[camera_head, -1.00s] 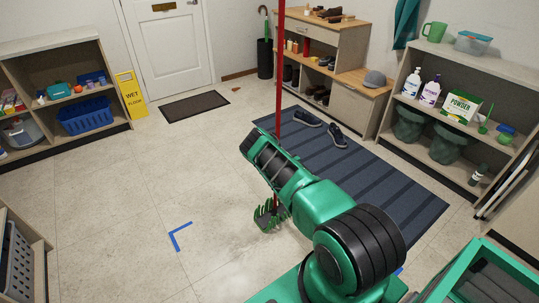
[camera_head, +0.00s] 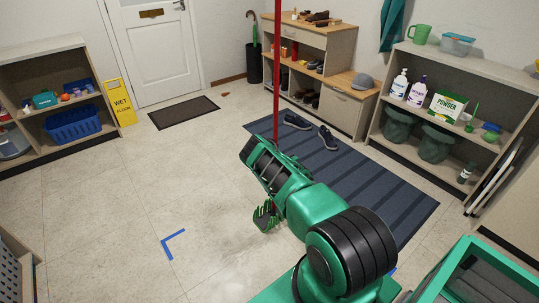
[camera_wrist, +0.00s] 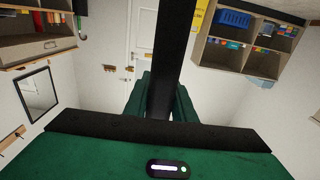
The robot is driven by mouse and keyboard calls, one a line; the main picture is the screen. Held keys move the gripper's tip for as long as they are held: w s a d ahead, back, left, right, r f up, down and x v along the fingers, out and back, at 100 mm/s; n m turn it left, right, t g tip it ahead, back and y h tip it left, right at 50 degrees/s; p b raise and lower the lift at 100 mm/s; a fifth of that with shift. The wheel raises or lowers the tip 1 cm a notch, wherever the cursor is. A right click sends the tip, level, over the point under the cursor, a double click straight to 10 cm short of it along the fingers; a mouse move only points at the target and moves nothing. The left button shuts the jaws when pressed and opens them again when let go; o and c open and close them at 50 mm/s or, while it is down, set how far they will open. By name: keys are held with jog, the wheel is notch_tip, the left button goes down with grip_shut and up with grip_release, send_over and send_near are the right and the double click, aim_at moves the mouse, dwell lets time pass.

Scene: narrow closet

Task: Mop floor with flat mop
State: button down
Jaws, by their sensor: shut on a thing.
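The mop has a long red handle (camera_head: 277,70) that stands nearly upright and passes behind my arm. A green fringed piece (camera_head: 264,216), which looks like the mop head, shows low beside my forearm, at or near the pale floor. My arm partly covers the lower handle. My gripper (camera_wrist: 160,98) shows as dark green fingers in the wrist view, shut around a dark bar that looks like the handle. In the head view my arm hides the grip itself. The floor (camera_head: 215,215) has faint greyish smudges near the mop head.
A striped blue mat (camera_head: 350,170) with dark shoes (camera_head: 328,138) lies to the right. A shelf with cleaning bottles (camera_head: 399,84) stands at right. A blue corner mark (camera_head: 173,243) is on the open floor. A yellow wet-floor sign (camera_head: 120,102) and doormat (camera_head: 184,112) are farther back.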

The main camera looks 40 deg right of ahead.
jog(key=a, duration=4.4)
jog(key=shift+a, duration=0.25)
dwell(2.9)
